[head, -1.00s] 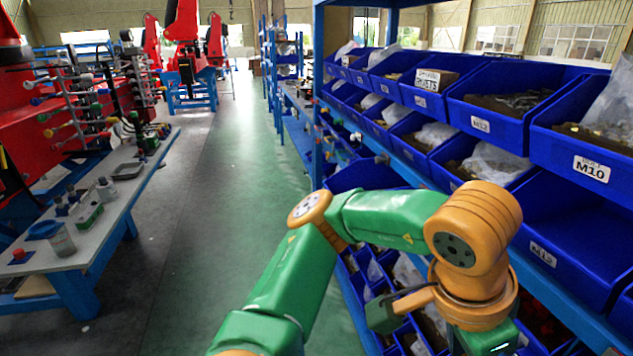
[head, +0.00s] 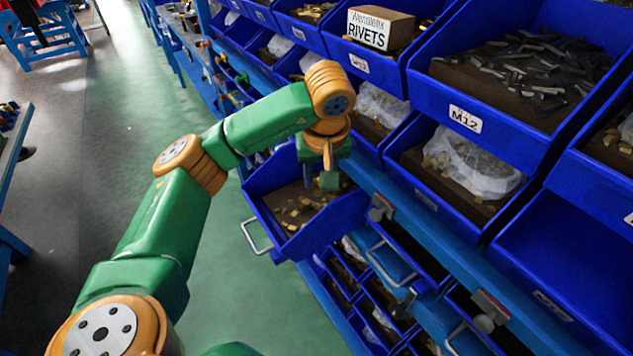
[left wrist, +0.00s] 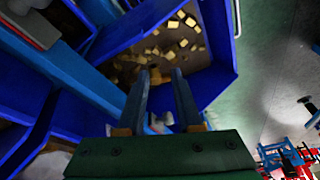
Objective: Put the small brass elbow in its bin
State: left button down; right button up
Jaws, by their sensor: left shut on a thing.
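A small brass piece (left wrist: 156,76), likely the brass elbow, sits between the fingertips of my left gripper in the left wrist view; its exact shape is too small to tell. My left gripper (head: 328,180) is shut on it and points down over a blue bin (head: 318,230) that sticks out from the rack into the aisle. Several small brass pieces lie on the bin's brown floor. The same bin (left wrist: 222,78) fills the upper middle of the left wrist view, with the fingers reaching over its inside. My right gripper is not in view.
Rows of blue bins (head: 490,118) stand on the rack at the right, several with bagged parts. A wire handle (head: 256,238) juts from the pulled-out bin. The green aisle floor (head: 262,300) is clear.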

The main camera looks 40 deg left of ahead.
pick_arm(q)
jog(key=shift+b+x, duration=0.3)
jog(key=shift+x, duration=0.55)
jog(key=p, duration=0.1)
send_near(314, 212)
jog(key=shift+s+a+f, duration=0.2)
jog(key=shift+s+f, duration=0.05)
jog(key=shift+f, duration=0.35)
jog(key=shift+s+a+f, duration=0.15)
jog(key=shift+s+f, duration=0.05)
jog(key=shift+f, duration=0.45)
jog(key=x, duration=0.3)
jog(key=shift+s+d+f, duration=0.1)
jog(key=shift+d, duration=0.25)
jog(key=shift+f, duration=0.35)
jog(key=c, duration=0.8)
grip_release()
jog(key=shift+c, duration=0.2)
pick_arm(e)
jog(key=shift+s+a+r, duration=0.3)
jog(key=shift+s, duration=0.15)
